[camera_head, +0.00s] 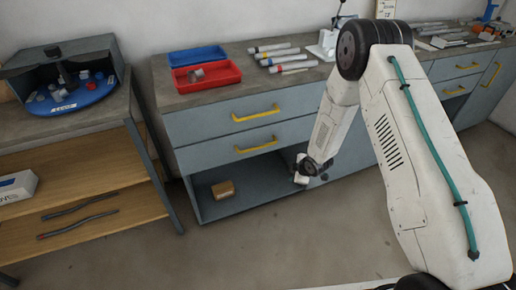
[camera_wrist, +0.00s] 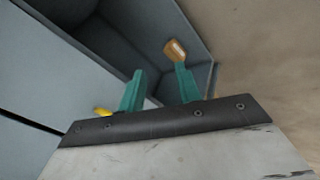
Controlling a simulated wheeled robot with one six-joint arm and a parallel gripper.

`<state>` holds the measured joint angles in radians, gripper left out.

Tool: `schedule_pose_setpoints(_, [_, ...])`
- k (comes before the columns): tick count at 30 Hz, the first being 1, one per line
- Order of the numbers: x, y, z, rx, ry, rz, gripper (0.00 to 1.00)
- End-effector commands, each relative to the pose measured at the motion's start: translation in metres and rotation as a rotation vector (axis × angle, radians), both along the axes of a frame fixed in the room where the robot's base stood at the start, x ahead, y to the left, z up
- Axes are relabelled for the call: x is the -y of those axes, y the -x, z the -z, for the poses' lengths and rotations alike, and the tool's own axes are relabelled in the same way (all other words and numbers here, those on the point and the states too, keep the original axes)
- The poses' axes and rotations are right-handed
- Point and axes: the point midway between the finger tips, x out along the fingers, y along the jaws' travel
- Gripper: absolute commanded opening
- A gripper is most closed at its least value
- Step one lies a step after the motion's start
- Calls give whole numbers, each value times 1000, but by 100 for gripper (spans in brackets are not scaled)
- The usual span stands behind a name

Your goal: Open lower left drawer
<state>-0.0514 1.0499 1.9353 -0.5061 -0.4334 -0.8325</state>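The lower left drawer (camera_head: 215,153) is a grey-blue front with a yellow bar handle (camera_head: 256,146); it looks shut, below another shut drawer. My gripper (camera_head: 302,174) is low, to the right of and below that handle, by the open shelf bay; its fingers are hard to make out there. In the wrist view my gripper's green fingers (camera_wrist: 160,88) are apart with nothing visible between them. A piece of yellow handle (camera_wrist: 103,112) shows left of the left finger, partly hidden; I cannot tell which handle it is. The gripper does not appear to touch it.
The open bay under the drawers holds a brown box (camera_head: 223,189), also in the wrist view (camera_wrist: 175,50). The bench top carries a red tray (camera_head: 206,86), a blue tray (camera_head: 197,55) and several tubes. A wooden shelf unit (camera_head: 95,165) stands left. The floor in front is clear.

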Motion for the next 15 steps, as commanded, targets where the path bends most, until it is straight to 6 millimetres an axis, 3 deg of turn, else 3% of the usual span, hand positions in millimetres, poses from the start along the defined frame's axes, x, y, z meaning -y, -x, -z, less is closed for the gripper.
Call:
schedule_pose_setpoints(1, [-13, -5, 20, 72, -21, -83, 34])
schedule_pose_setpoints(2, [-21, -10, 27, 131, -34, -138, 34])
schedule_pose_setpoints(5, [-47, -27, 30, 337, -71, -297, 34])
schedule_pose_setpoints(7, [-62, -40, 16, 487, -88, -384, 34])
schedule_pose_setpoints(10, [-78, -59, -21, 694, -94, -477, 34])
schedule_pose_setpoints(15, [-89, -64, -53, 891, -82, -553, 34])
